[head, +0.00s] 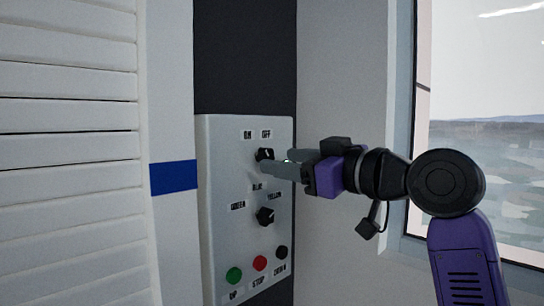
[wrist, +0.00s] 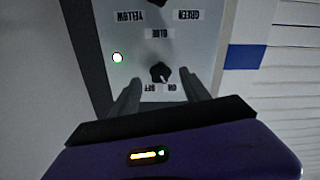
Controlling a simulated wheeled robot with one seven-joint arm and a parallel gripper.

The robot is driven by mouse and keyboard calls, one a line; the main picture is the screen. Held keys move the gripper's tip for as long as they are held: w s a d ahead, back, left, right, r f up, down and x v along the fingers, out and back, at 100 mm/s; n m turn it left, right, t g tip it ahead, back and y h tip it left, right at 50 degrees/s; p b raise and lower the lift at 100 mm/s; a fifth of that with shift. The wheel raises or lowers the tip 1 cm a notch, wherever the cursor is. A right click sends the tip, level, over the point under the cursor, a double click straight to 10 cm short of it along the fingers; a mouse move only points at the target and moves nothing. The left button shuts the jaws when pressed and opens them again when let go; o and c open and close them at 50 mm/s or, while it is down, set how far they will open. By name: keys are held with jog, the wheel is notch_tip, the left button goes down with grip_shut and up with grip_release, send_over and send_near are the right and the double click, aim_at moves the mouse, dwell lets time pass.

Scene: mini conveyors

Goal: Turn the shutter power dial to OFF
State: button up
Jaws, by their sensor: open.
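The shutter power dial (head: 264,155) is a small black knob high on the pale control panel, below the ON and OFF labels. In the wrist view the dial (wrist: 160,71) appears upside down, and its light mark seems to lean toward the ON label (wrist: 173,89), away from the OFF label (wrist: 150,88). My gripper (head: 276,163) is open and points at the panel close to the dial. In the wrist view its fingers (wrist: 161,80) stand on either side of the dial's line; contact cannot be told. The fingers partly hide the dial's lower right in the head view.
A second black selector (head: 265,216) with colour labels sits lower on the panel (head: 222,180). Green (head: 234,275), red (head: 260,263) and black (head: 282,252) buttons line the bottom. A white slatted shutter (head: 70,150) stands left, and a window (head: 485,120) right.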

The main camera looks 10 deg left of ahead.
aim_at(269, 158)
jog(key=x, duration=0.4)
jog(key=shift+w+a+p, duration=0.2)
jog(key=shift+a+p, duration=0.05)
jog(key=shift+p, duration=0.1)
grip_shut()
